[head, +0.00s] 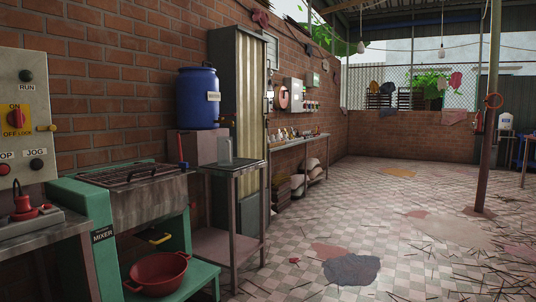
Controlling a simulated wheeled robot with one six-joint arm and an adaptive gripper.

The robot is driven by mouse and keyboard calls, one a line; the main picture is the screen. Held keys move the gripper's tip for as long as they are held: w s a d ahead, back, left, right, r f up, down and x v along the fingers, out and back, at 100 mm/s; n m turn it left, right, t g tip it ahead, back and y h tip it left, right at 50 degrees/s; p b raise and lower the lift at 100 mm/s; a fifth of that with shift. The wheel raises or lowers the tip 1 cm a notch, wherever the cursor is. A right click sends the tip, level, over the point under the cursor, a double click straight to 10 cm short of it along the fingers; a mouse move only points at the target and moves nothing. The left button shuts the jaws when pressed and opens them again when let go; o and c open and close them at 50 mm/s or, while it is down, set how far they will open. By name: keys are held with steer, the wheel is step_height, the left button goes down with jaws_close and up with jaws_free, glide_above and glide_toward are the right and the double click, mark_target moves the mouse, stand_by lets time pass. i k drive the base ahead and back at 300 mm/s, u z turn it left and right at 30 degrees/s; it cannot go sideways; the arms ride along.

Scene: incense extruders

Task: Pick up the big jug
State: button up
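My gripper is not in view.
A green mixer (150,200) with a red basin (158,272) is at the near left. A control panel (22,115) is at far left. Tiled floor (330,220) to the right is mostly open, with scattered sticks.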

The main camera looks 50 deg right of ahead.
mark_target(224, 143)
steer(key=z, duration=1)
steer(key=i, duration=2.85)
steer(key=z, duration=0.3)
